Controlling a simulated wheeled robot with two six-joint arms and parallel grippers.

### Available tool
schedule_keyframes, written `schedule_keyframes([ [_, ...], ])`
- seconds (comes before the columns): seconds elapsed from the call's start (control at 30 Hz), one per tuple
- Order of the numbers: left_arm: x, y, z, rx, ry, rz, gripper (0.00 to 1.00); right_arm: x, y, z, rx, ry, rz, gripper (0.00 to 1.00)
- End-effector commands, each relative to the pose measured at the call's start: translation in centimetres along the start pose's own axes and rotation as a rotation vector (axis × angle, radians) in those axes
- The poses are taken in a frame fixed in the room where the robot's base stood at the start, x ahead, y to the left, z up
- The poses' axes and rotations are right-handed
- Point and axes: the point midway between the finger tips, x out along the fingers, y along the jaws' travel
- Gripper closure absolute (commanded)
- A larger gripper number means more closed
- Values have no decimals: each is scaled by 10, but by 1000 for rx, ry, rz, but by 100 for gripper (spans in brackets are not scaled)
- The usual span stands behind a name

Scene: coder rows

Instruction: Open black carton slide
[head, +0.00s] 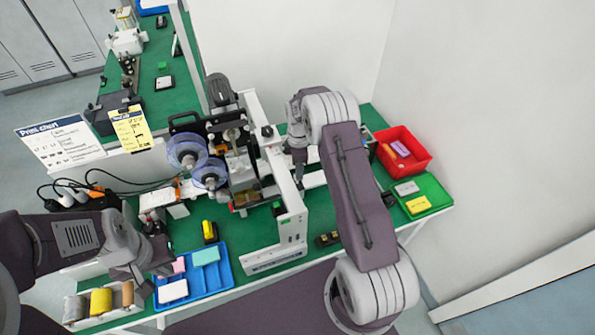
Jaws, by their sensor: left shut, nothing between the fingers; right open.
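The coder machine (240,165) stands in the middle of the green table, with clear reels and a white upright frame. I cannot tell for certain which part is the black carton slide. A small dark block (328,239) lies near the table's front edge, right of the machine. My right gripper (300,178) is open and points down beside the machine's white frame, over a white rail; its fingertips are small and partly hidden. My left gripper (153,283) is shut and empty, close to the left end of the blue tray.
The blue tray (222,278) holds pink, white and teal blocks. A box of rolls (75,310) stands left of it. A yellow-and-black item (210,232) stands behind the tray. A red bin (421,158) and green tray (440,190) are at the right. A wall closes the back.

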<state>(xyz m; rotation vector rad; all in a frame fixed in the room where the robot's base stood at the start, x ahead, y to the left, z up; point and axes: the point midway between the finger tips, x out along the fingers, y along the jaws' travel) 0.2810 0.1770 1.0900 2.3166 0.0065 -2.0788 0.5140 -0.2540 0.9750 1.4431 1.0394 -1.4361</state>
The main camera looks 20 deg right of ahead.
Motion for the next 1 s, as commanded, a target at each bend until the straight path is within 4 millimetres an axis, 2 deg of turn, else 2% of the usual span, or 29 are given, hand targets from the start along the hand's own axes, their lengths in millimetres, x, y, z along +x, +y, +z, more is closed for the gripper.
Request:
schedule_keyframes([
  [0.03, -6, 0, -1, 0, 0, 0, 100, 8, -1, 0, 0, -1, -4, 55],
  [0.2, -11, 0, -2, 0, 1, 0, 100, 33, 0, 0, 1, 0, 0, 55],
  [0.33, -12, 0, -2, 0, 0, 0, 100, 40, 1, 0, 0, 1, 2, 55],
  [0.53, -11, 0, -1, 0, 0, 0, 100, 41, 1, 0, 0, 0, 2, 55],
  [0.7, -11, 0, -2, 0, 0, 0, 100, 40, 1, 0, 0, 0, 2, 100],
  [1.0, -11, 0, -2, 0, 0, 0, 100, 40, 1, 0, 0, 1, 4, 100],
])
